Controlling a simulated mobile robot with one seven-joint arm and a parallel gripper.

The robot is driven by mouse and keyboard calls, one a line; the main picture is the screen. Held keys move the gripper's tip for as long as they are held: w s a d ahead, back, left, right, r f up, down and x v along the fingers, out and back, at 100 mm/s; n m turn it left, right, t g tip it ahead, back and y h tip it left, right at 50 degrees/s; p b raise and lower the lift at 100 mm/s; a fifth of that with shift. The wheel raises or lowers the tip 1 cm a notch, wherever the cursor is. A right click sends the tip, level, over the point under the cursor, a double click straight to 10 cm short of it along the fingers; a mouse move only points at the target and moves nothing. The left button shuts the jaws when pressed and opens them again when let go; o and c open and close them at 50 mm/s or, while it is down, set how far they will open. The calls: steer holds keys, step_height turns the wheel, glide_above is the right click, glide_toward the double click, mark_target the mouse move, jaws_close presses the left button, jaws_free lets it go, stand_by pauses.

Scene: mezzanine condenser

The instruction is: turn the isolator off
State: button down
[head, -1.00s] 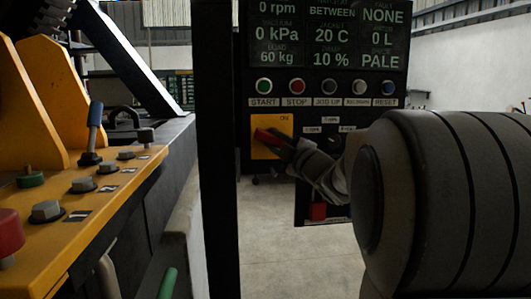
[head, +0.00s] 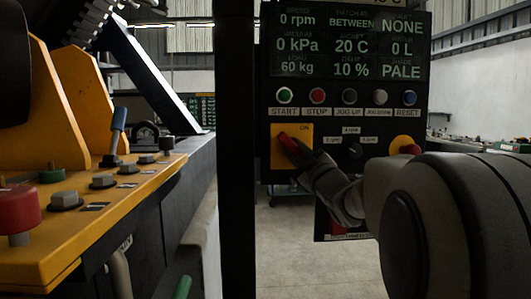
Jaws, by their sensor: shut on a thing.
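The isolator is a yellow plate (head: 278,160) with "ON" at its top, at the lower left of the dark control panel. Its red handle (head: 286,141) sits tilted, upper left to lower right. My gripper (head: 297,151) is shut on the red handle and covers its lower right part. My arm comes in from the right and hides part of the panel's lower edge. Any marking for off is not visible.
Above the isolator is a button row with a red STOP button (head: 317,96) and a display (head: 350,45). A red knob on yellow (head: 409,148) is partly behind my arm. A dark post (head: 236,150) and a yellow console (head: 120,190) stand at left.

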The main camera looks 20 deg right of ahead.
steer(key=shift+r, duration=0.1)
steer(key=c, duration=0.6)
jaws_free()
steer(key=shift+c, duration=0.2)
